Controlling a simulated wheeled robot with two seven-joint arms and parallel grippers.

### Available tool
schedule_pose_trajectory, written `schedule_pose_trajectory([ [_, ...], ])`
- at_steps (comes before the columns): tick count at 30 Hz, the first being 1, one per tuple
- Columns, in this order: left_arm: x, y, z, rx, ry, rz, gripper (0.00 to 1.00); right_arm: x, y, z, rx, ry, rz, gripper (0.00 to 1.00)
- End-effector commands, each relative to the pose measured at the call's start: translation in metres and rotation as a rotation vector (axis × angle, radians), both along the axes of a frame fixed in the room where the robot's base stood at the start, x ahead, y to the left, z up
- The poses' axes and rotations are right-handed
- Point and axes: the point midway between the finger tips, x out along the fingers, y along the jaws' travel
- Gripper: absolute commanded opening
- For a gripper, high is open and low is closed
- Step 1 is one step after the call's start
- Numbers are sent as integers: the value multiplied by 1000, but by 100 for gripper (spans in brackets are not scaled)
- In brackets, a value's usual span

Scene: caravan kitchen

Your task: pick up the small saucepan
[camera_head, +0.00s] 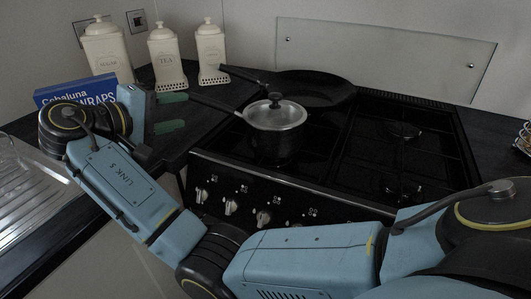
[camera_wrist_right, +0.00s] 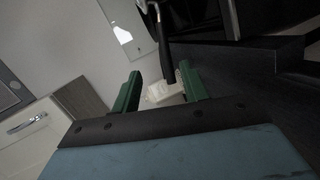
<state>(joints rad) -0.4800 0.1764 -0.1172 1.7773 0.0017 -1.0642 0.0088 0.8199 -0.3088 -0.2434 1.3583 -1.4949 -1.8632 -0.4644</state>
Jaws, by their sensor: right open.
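The small saucepan (camera_head: 276,142) is dark, with a glass-and-metal lid and black knob. It stands upright on the hob's front left, its long dark handle reaching left over the counter. My right arm crosses the front of the head view, and its gripper (camera_head: 181,112) is open and empty near the end of that handle, apart from the pan. In the right wrist view the two green fingers (camera_wrist_right: 160,90) stand apart. A dark handle (camera_wrist_right: 162,42) runs down towards the gap between them; I cannot tell which pan it belongs to. My left gripper is out of view.
A black frying pan (camera_head: 312,88) sits behind the saucepan, its handle also pointing left. Cream canisters (camera_head: 164,58) stand on the back counter. A blue wraps box (camera_head: 75,90) is behind my right wrist. Stove knobs (camera_head: 231,207) line the front. The hob's right side (camera_head: 410,150) is clear.

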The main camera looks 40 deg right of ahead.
Motion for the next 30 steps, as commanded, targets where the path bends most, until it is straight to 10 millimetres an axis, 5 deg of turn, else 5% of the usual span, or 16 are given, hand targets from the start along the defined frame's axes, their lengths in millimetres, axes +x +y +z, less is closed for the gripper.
schedule_pose_trajectory([
  [5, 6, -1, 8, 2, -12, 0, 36, 1, -5, -13, 0, -2, -1, 44],
  [15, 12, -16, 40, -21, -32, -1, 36, 12, -63, -28, -1, -2, -3, 44],
  [30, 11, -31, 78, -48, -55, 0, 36, 15, -106, -40, -1, -3, -2, 44],
])
